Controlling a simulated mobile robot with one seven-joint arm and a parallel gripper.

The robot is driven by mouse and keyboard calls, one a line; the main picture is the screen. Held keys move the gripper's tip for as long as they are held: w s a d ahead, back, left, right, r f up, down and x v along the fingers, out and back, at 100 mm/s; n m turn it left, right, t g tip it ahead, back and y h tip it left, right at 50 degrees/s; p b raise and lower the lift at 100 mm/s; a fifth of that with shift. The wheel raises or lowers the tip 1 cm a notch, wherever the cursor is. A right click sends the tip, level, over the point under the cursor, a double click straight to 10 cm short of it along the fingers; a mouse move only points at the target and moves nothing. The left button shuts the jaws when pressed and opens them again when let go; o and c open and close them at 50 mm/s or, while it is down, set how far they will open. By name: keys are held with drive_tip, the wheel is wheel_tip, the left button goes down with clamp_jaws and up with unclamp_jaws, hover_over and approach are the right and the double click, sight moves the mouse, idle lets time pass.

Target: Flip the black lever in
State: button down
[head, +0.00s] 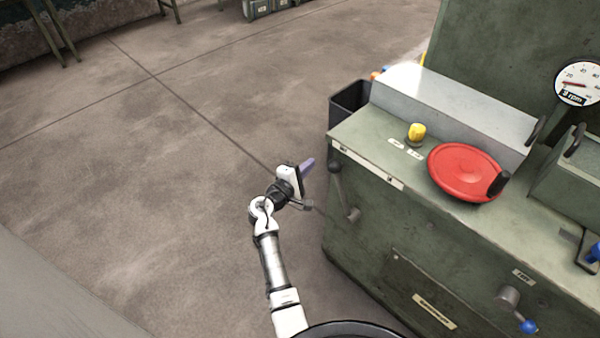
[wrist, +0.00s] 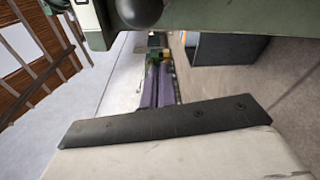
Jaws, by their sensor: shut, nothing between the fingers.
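The black lever (head: 335,167) is on the front of the green machine cabinet, near its left corner. Its black knob is up, and its rod runs down to a grey hub (head: 353,214). In the wrist view a dark round knob (wrist: 140,10), likely this lever's, shows at the top edge, partly cut off. My gripper (head: 308,164) is left of the lever, apart from it in the head view, with purple fingers shut and empty. The fingers also show in the wrist view (wrist: 160,85), pointing away below the knob.
A red handwheel (head: 462,172) with a black knob and a yellow knob (head: 417,131) sit on the cabinet top. A blue-tipped lever (head: 527,326) is low on the front. A dark bin (head: 350,101) stands behind the left corner. The floor to the left is clear.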

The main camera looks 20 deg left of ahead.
drive_tip(key=d+p, duration=0.1)
drive_tip(key=d, duration=0.1)
drive_tip(key=w+d+p, duration=0.1)
drive_tip(key=d, duration=0.1)
drive_tip(key=shift+r+p, duration=0.3)
drive_tip(key=shift+r, duration=0.1)
drive_tip(key=d+m+b, duration=0.1)
drive_tip(key=d, duration=0.1)
drive_tip(key=s+d+r+m+b, duration=0.1)
drive_tip(key=d+m+b, duration=0.1)
drive_tip(key=s+d+r+m+b, duration=0.1)
drive_tip(key=d, duration=0.2)
drive_tip(key=shift+s+r+t, duration=0.2)
drive_tip(key=shift+t, duration=0.1)
drive_tip(key=s+d+m+b, duration=0.1)
drive_tip(key=d+m+b, duration=0.1)
drive_tip(key=s+d+m+b, duration=0.1)
drive_tip(key=d+b, duration=0.2)
drive_tip(key=s+d+m+b, duration=0.1)
drive_tip(key=d+m+b, duration=0.1)
drive_tip(key=d, duration=0.1)
drive_tip(key=shift+d+m+t+h, duration=0.2)
drive_tip(key=shift+m+t+h, duration=0.1)
drive_tip(key=shift+s+d+m+b, duration=0.35)
drive_tip(key=shift+d+m+b, duration=0.35)
drive_tip(key=shift+d+b, duration=0.2)
